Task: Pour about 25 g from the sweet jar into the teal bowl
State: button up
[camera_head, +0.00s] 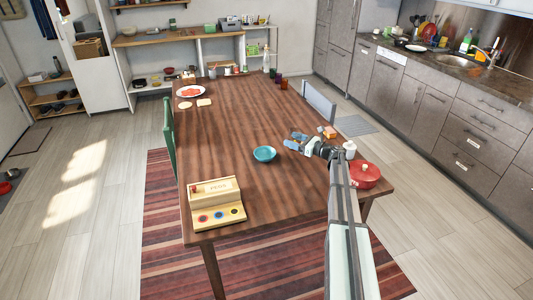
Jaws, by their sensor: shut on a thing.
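The teal bowl (264,154) stands upright near the middle of the wooden table. Nothing can be made out inside it at this size. My gripper (298,141) is low over the table, a little right of the bowl and apart from it. It is shut on a small blue thing (290,144). This may be the sweet jar, but its shape, tilt and contents are too small to tell. The gripper partly hides it.
A red lidded pot (364,175) and a white-topped item (349,147) stand beside my arm. A small orange item (329,132) lies behind the gripper. A wooden box (215,201) with coloured circles is at the front left. The table (235,120) is clear behind the bowl.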

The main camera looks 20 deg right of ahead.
jog(key=f+n+g+y, duration=0.1)
jog(key=w+f+g+y, duration=0.1)
jog(key=n+g+y, duration=0.1)
jog(key=shift+w+a+f+n, duration=0.2)
jog(key=shift+w+f+n, duration=0.1)
jog(key=shift+f, duration=0.1)
jog(key=shift+s+a+f+n+g+y, duration=0.1)
jog(key=shift+s+f+n+g+y, duration=0.1)
jog(key=shift+f+n+g+y, duration=0.75)
jog(key=shift+a+r+g+h, duration=0.1)
jog(key=shift+r+g+h, duration=0.15)
jog(key=shift+h, duration=0.2)
